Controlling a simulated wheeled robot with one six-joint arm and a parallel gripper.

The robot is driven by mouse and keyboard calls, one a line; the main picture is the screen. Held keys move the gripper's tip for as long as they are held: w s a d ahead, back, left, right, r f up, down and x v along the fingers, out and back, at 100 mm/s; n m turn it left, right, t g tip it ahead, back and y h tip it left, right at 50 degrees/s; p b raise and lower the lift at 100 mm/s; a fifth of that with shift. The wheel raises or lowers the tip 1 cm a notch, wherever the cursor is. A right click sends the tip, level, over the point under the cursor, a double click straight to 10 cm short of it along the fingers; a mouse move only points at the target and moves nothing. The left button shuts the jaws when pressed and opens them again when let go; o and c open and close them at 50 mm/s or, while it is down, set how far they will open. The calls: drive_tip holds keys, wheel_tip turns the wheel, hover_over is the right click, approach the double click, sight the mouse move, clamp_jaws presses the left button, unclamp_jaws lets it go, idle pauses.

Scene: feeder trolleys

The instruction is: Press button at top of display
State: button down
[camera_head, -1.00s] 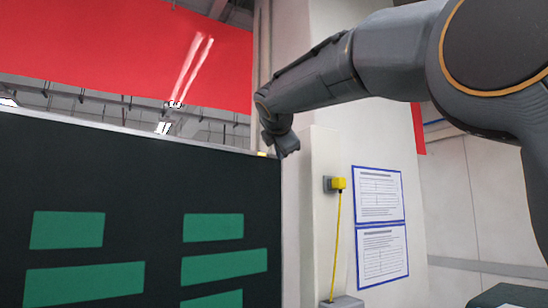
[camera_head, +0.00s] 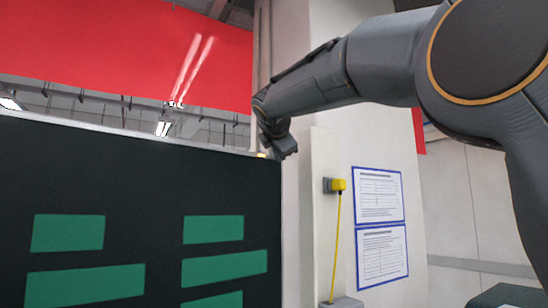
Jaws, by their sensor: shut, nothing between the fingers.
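The display (camera_head: 150,180) is a large dark panel with green blocks, filling the lower left. A small pale yellow piece, likely the button (camera_head: 262,155), shows at its top edge near the right corner. My gripper (camera_head: 283,149) is at the end of my dark grey arm, right beside the display's top right corner and close to the yellow piece. It is small and dark here, seems shut and holds nothing that shows. I cannot tell whether it touches the button or the display edge.
A pale pillar (camera_head: 328,150) stands just behind the display's right edge. It carries a yellow plug with a cable (camera_head: 338,185) and two blue-framed sheets (camera_head: 379,195). A red banner (camera_head: 120,50) hangs behind the display. Open space shows above the display's top edge.

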drive_tip(key=shift+w+a, duration=0.1)
idle(0.5)
drive_tip(key=shift+s+d, duration=0.4)
drive_tip(key=shift+s, duration=0.05)
drive_tip(key=shift+d, duration=0.1)
drive_tip(key=shift+s+d+b, duration=0.65)
drive_tip(key=shift+s+d, duration=1.4)
drive_tip(key=shift+s, duration=0.1)
